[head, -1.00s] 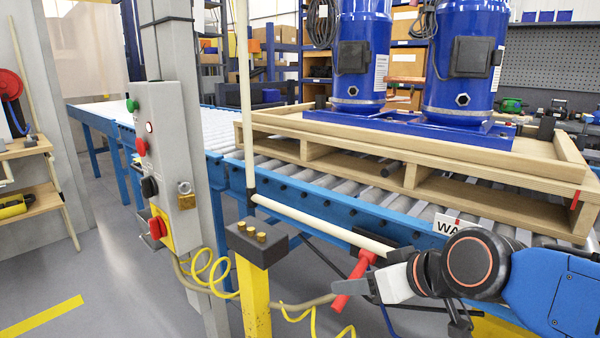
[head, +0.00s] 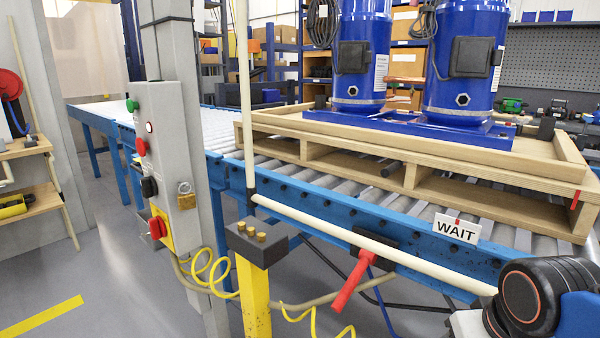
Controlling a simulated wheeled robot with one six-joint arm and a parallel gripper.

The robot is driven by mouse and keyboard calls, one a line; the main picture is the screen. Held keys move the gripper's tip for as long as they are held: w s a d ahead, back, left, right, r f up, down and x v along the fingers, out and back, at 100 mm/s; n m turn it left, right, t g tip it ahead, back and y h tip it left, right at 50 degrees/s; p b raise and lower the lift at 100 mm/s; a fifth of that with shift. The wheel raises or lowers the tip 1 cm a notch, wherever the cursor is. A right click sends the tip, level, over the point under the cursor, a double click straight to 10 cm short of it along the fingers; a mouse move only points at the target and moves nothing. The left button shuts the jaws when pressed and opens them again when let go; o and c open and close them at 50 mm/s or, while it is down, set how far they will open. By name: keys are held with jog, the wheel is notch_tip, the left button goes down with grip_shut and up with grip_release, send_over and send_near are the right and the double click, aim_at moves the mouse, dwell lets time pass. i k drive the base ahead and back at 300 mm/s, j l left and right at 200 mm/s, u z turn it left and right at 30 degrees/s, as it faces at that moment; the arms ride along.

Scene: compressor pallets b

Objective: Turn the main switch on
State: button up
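The main switch (head: 158,228) is a red rotary handle on a yellow plate, low on the front of a grey control box (head: 172,150) fixed to a post. Above it on the box are a black knob, a red button, a small white lamp and a green button. A brass padlock (head: 184,188) hangs on the box's side. The handle's exact setting is too small to tell. My arm's wrist shows at the lower right corner, far from the switch. My gripper's fingers are out of the picture or hidden.
A yellow post (head: 254,290) with a dark block stands right of the box. A pale bar (head: 320,226) and a red lever (head: 352,280) run along the blue roller conveyor's front. A WAIT sign (head: 456,229) hangs there. A wooden pallet (head: 400,150) carries blue compressors. Yellow coiled hoses hang below.

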aim_at(156, 226)
jog(key=u, duration=1.25)
